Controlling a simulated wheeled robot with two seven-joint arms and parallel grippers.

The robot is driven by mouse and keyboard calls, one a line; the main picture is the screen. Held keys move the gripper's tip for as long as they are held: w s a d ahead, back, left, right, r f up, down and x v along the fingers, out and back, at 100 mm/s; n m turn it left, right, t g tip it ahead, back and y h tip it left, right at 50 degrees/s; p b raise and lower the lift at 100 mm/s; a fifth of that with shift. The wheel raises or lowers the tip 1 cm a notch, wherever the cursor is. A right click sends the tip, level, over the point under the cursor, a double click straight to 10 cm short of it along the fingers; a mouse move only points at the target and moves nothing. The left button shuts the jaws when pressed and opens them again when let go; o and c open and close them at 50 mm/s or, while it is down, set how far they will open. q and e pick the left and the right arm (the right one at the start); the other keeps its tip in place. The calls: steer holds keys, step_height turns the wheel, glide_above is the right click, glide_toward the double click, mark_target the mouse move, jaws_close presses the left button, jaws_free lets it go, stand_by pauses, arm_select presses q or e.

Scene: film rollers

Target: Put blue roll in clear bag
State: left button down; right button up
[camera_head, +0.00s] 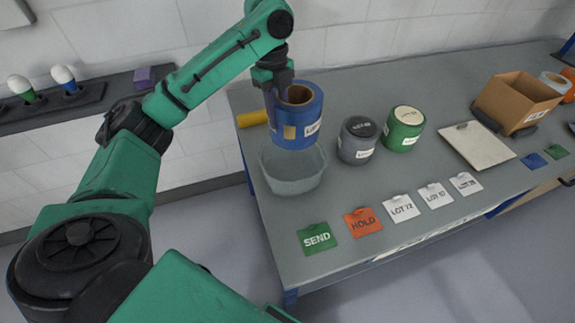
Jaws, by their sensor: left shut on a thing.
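The blue roll (296,125) has a white label and a brown core showing at its top. My left gripper (272,92) is shut on the roll's left rim from above and holds it roughly upright. The roll is over the back part of the clear bag (293,184), a translucent open container on the table. The roll's lower end overlaps the bag's back rim in the picture; I cannot tell whether it is inside the opening. The bag's front wall shows and its back rim is hidden by the roll. My right gripper is not in view.
A grey roll (357,140) and a green roll (404,129) stand close to the right. A yellow cylinder (252,119) lies behind left. SEND (317,239), HOLD (362,222) and several LOT cards line the front edge. A cardboard box (517,101) stands far right.

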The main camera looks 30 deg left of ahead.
arm_select(q)
step_height(320, 180, down, 4)
steer(key=shift+s+r+b, duration=0.1)
steer(key=shift+r+b, duration=0.05)
steer(key=shift+b, duration=0.25)
steer(key=f, duration=0.6)
steer(key=f+p, duration=0.1)
steer(key=f, duration=0.6)
steer(key=shift+w+f, duration=0.2)
steer(key=shift+f, duration=0.1)
steer(key=c, duration=0.7)
jaws_free()
steer(key=shift+s, duration=0.15)
steer(key=shift+c, duration=0.2)
steer(key=shift+o, duration=0.3)
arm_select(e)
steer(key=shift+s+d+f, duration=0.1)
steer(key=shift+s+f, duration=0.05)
arm_select(q)
steer(key=shift+r, duration=0.45)
steer(key=r, duration=0.3)
steer(key=a+r, duration=0.1)
steer(key=r, duration=0.3)
steer(key=r+b, duration=0.1)
steer(key=r, duration=0.3)
steer(key=shift+w+a, duration=0.15)
steer(key=shift+w, duration=0.1)
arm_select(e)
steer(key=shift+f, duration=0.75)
